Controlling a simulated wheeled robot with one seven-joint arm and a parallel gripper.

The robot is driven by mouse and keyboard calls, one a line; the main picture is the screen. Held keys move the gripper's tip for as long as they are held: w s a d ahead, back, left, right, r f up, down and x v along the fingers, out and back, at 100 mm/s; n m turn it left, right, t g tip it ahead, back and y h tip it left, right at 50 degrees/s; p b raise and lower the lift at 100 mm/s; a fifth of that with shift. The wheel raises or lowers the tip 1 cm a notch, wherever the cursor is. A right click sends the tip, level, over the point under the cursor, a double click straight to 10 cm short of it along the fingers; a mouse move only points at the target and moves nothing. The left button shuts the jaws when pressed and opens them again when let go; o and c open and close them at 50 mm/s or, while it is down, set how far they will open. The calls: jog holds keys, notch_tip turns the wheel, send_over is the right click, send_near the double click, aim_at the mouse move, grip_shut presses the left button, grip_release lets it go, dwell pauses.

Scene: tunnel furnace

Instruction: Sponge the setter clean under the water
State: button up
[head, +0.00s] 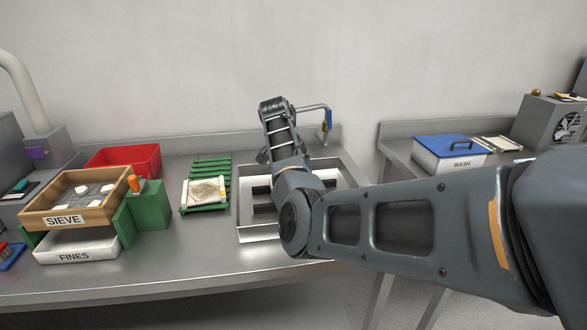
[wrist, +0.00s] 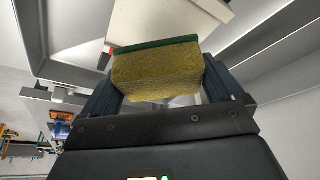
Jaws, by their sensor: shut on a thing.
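In the wrist view my gripper (wrist: 158,82) is shut on a yellow sponge (wrist: 158,76) with a green scouring side at its top edge. Beyond the sponge is a pale flat slab (wrist: 155,20), which looks like a setter; a small red patch shows at its corner. I cannot tell whether the sponge touches it. In the head view my arm reaches over the metal sink (head: 259,234) and hides the sponge and much of the basin. The tap (head: 325,132), with a blue part, stands at the sink's back right. I cannot make out running water.
A stained tan plate (head: 206,191) lies on a green slatted rack (head: 211,164) left of the sink. Further left are a red bin (head: 140,158), the wooden sieve (head: 64,221) and the white fines tray (head: 75,254). The blue-lidded wash box (head: 460,162) stands on the right bench.

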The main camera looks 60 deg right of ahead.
jog(key=shift+r, duration=0.1)
jog(key=shift+r, duration=1.4)
